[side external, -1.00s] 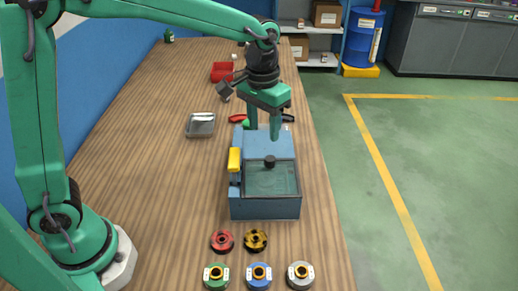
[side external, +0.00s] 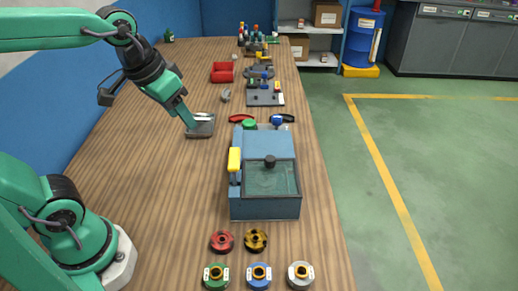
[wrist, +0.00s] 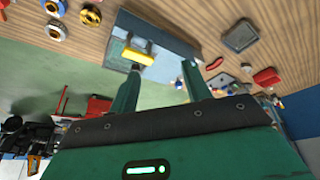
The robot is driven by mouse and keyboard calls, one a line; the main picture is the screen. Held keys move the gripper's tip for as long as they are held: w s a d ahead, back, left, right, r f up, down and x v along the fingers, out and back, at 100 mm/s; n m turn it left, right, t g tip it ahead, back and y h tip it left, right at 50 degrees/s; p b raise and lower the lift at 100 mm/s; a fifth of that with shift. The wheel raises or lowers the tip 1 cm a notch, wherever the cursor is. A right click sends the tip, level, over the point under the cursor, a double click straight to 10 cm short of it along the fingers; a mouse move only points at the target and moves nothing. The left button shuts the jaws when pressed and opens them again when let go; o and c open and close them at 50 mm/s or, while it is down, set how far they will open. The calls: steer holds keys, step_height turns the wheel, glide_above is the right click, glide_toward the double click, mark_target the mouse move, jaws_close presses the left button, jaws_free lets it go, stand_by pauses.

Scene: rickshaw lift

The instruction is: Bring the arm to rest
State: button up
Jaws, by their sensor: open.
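My gripper (side external: 187,116) is raised over the left part of the table, pointing down and to the right. In the side view its fingers overlap, and their tip appears in front of the small grey tray (side external: 200,129); I cannot tell the height between them. In the wrist view my gripper (wrist: 160,68) has its two fingers spread apart with nothing between them. The blue box (side external: 265,208) with a clear lid and black knob stands to the right, apart from my gripper. Its yellow handle (side external: 234,160) is upright on the left side.
Red, yellow, green, blue and grey spools stand at the front, including the red spool (side external: 221,241). A red tray (side external: 222,72), a grey plate with pegs (side external: 265,96) and several small items lie farther back. The wooden table (side external: 150,170) is bare at left centre.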

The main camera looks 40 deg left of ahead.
steer(key=shift+t, duration=0.6)
steer(key=shift+s+a+f, duration=0.2)
steer(key=shift+s+a, duration=0.1)
steer(key=shift+s, duration=0.45)
steer(key=shift+s+a+f, duration=0.25)
steer(key=shift+s+a, duration=0.05)
steer(key=shift+s, duration=0.5)
steer(key=shift+s+a+f, duration=0.2)
steer(key=shift+s+a, duration=0.1)
steer(key=shift+s, duration=0.45)
